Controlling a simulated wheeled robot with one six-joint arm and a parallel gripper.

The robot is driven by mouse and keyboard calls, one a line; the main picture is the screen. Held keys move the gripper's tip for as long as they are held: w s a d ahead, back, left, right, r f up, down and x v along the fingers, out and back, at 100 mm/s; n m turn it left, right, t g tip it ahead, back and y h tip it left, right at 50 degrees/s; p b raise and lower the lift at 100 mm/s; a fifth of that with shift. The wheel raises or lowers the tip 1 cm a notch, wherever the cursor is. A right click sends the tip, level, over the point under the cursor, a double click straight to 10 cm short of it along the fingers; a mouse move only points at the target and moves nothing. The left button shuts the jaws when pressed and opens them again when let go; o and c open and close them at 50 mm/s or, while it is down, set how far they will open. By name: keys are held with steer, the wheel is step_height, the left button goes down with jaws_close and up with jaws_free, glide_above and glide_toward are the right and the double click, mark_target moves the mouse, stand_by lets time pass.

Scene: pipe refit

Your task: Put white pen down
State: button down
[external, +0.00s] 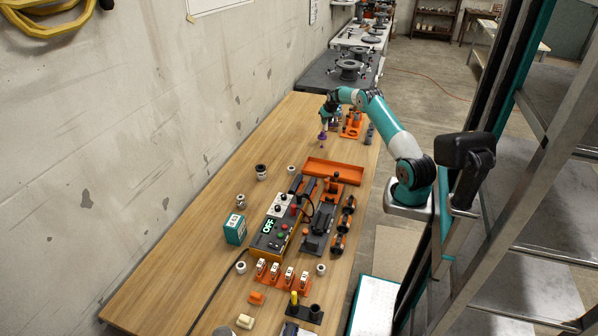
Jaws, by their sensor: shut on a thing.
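My gripper (323,138) hangs pointing down above the far part of the wooden table, at the end of my teal and white arm. It is shut on a small thin thing, taken to be the white pen. At this size the pen is hardly visible; only purple and a small pale spot show at the fingertips. I cannot tell whether its lower end touches the table.
The wooden table (205,225) has free room on its left and far left. An orange tray (334,172) lies nearer than my gripper. An orange rack (352,124) stands right of it. A control box (270,232), teal box (235,229) and several white-and-black rolls stand nearer.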

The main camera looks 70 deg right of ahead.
mark_target(326, 130)
steer(key=shift+f, duration=1.8)
steer(key=shift+f, duration=0.2)
steer(key=c, duration=1.1)
jaws_free()
steer(key=shift+r, duration=0.2)
steer(key=shift+r, duration=0.25)
steer(key=b+v, duration=0.1)
steer(key=v, duration=1)
steer(key=shift+s+a+r, duration=0.1)
steer(key=shift+a+r, duration=0.1)
